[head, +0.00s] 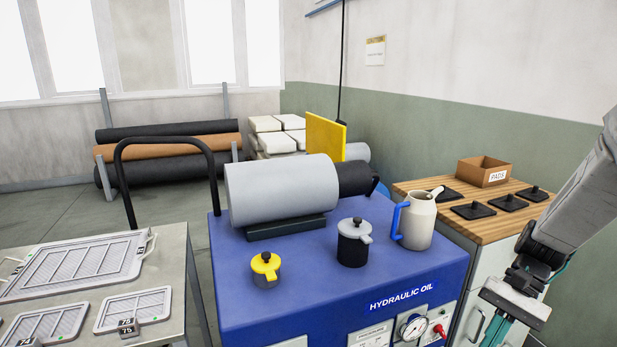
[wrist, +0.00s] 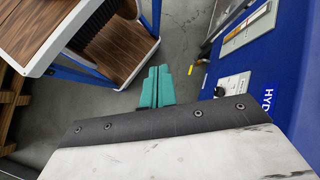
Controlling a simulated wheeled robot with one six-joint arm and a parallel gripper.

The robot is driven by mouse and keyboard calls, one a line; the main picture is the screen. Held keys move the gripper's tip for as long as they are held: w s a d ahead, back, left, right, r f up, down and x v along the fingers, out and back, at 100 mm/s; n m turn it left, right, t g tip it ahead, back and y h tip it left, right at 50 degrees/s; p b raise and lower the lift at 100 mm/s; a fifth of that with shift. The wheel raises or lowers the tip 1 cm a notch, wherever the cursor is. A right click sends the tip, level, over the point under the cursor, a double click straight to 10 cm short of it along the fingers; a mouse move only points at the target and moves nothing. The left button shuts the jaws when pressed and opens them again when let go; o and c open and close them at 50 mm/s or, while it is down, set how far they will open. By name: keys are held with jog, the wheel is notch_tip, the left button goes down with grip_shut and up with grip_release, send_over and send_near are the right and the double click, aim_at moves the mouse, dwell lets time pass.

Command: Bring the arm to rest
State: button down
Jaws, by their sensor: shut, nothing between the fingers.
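My gripper (head: 494,334) is at the lower right in the head view, in front of the blue hydraulic oil unit's right side, with its fingers running off the bottom edge. In the wrist view its teal fingers (wrist: 157,87) lie together with nothing between them, pointing over the grey floor. My grey arm reaches in from the right edge of the head view. The gripper looks clear of the blue unit (head: 340,280) and the wooden-topped cabinet (head: 470,232).
On the blue unit stand a grey motor (head: 283,188), a yellow-lidded pot (head: 266,270), a dark pot (head: 353,245) and a blue-handled jug (head: 416,222). A cardboard pads box (head: 484,172) sits on the cabinet. A table with framed panels (head: 75,265) is at left.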

jog(key=s+a+r+n+t+h, duration=0.3)
jog(key=s+a+r+n, duration=0.1)
jog(key=s+r, duration=0.3)
jog(key=s+a+r+n+t+h, duration=0.3)
jog(key=s+a+r, duration=0.1)
jog(key=s+r, duration=0.4)
jog(key=shift+a+r+n+h, duration=0.25)
jog(key=shift+r+n+h, duration=0.15)
jog(key=shift+r, duration=0.55)
dwell(0.7)
